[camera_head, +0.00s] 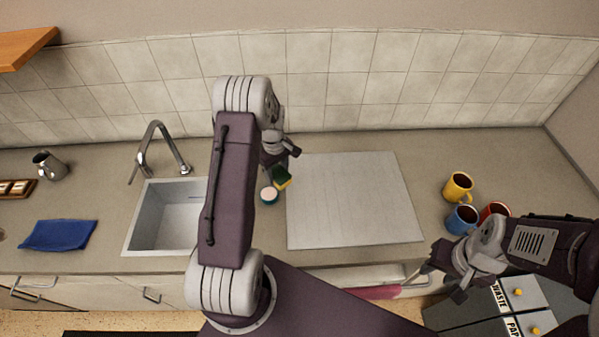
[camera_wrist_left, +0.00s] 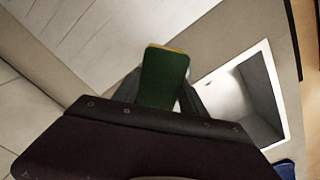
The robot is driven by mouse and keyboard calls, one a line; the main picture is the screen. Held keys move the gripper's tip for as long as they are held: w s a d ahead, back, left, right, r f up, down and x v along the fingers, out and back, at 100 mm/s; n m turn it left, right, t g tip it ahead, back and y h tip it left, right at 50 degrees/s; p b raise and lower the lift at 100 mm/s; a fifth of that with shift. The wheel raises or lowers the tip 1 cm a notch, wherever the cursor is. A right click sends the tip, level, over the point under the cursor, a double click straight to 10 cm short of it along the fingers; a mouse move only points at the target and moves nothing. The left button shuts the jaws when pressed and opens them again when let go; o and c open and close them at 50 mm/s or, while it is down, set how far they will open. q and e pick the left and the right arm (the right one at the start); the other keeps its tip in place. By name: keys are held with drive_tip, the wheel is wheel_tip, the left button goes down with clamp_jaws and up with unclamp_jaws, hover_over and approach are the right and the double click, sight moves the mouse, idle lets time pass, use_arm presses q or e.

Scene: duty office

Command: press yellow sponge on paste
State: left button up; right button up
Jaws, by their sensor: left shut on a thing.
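The yellow sponge (camera_head: 282,178) with a dark green pad is held in my left gripper (camera_head: 281,165), tilted above the counter. In the left wrist view the green side of the sponge (camera_wrist_left: 163,78) shows between the two fingers, with a thin yellow edge. The paste (camera_head: 269,194) is a small round pot with a pale pinkish top and teal side. It stands just left of and below the sponge; I cannot tell whether they touch. In the left wrist view the sponge hides most of it. My right gripper (camera_head: 437,284) is open and empty at the counter's front edge.
A white board (camera_head: 352,205) lies right of the sponge. The sink (camera_head: 160,222) and tap (camera_head: 152,150) are to the left, with a blue cloth (camera_head: 58,235). Yellow (camera_head: 457,187), blue (camera_head: 461,218) and red (camera_head: 494,210) mugs stand at the right.

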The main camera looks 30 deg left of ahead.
sight(268, 193)
use_arm(q)
drive_tip(key=shift+n, duration=0.6)
drive_tip(key=s+a, duration=0.3)
drive_tip(key=shift+f+p, duration=0.25)
drive_tip(key=shift+p, duration=0.15)
wheel_tip(268, 193, down, 6)
drive_tip(key=b, duration=0.4)
drive_tip(key=shift+r, duration=0.25)
use_arm(e)
wheel_tip(268, 193, down, 2)
drive_tip(key=shift+d, duration=0.1)
use_arm(q)
drive_tip(key=shift+f+b, duration=0.45)
drive_tip(key=shift+f, duration=0.1)
use_arm(e)
drive_tip(key=shift+f, duration=0.4)
use_arm(q)
wheel_tip(268, 193, up, 7)
drive_tip(key=p, duration=0.5)
use_arm(e)
wheel_tip(268, 193, up, 5)
drive_tip(key=shift+r, duration=0.2)
idle(0.4)
